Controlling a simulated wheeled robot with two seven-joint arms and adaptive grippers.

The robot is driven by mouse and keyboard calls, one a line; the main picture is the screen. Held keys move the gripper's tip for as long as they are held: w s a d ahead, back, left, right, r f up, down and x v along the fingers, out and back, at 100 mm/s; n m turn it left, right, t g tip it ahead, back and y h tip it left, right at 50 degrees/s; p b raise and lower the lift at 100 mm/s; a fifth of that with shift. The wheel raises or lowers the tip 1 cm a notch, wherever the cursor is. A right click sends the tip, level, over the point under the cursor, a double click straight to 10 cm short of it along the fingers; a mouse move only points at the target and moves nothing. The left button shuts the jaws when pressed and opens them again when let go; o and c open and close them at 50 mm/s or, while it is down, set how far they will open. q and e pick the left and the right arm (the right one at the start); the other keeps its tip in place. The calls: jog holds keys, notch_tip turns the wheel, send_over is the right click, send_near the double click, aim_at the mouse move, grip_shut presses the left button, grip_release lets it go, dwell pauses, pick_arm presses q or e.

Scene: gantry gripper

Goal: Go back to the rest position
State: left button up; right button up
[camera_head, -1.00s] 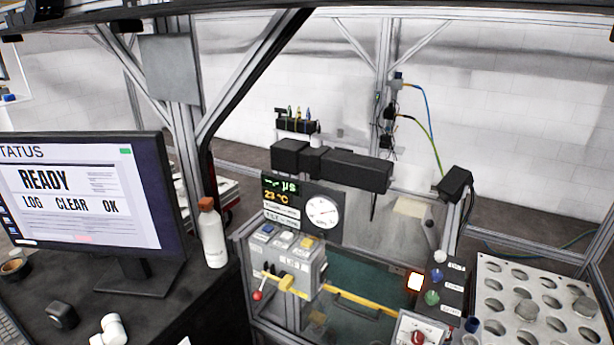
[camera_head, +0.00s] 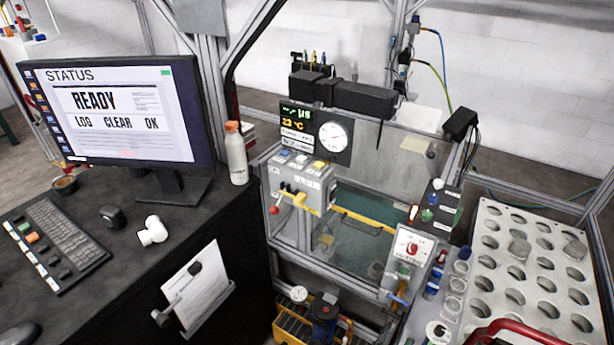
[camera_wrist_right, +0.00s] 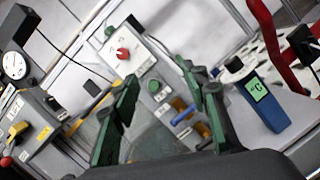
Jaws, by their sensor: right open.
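My right gripper (camera_wrist_right: 168,88) shows in the right wrist view as two dark green fingers spread apart, with no object seen between them. Beyond the fingers is a white control panel with a red knob (camera_wrist_right: 122,53). A blue handheld meter with a green display (camera_wrist_right: 257,90) is to the right of the fingers, apart from them. In the head view I cannot make out the right gripper's fingers. My left gripper is in neither current view.
The gantry cell holds a gauge (camera_head: 333,136) and a switch box (camera_head: 300,183). A perforated white rack (camera_head: 506,268) stands right; a red curved part (camera_head: 525,328) shows below it. Left are a monitor (camera_head: 120,110), bottle (camera_head: 236,155) and keyboard (camera_head: 60,240) on a black desk.

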jog(key=s+d+f+m+g+y, duration=0.2)
jog(key=s+f+g+y, duration=0.15)
jog(key=f, duration=1.05)
jog(key=s+d+f+m+g+y, duration=0.2)
jog(key=s+f+g, duration=0.15)
jog(key=f, duration=1.05)
jog(key=s+d+f+m+g+y, duration=0.2)
jog(key=s+f+y, duration=0.15)
jog(key=f, duration=1.05)
pick_arm(q)
jog(key=shift+s, duration=0.55)
pick_arm(e)
jog(key=s+d+f+m+g+y, duration=0.1)
jog(key=s+f+m, duration=0.3)
jog(key=s, duration=0.6)
jog(key=s+d+f+m+g+y, duration=0.1)
jog(key=s+f+m+g, duration=0.2)
jog(key=s+f, duration=0.6)
jog(key=s+d+f+m+g+y, duration=0.1)
jog(key=s+f+m+y, duration=0.1)
jog(key=s+f+m, duration=0.5)
jog(key=s, duration=0.6)
jog(key=shift+g, duration=0.4)
jog(key=shift+s, duration=0.1)
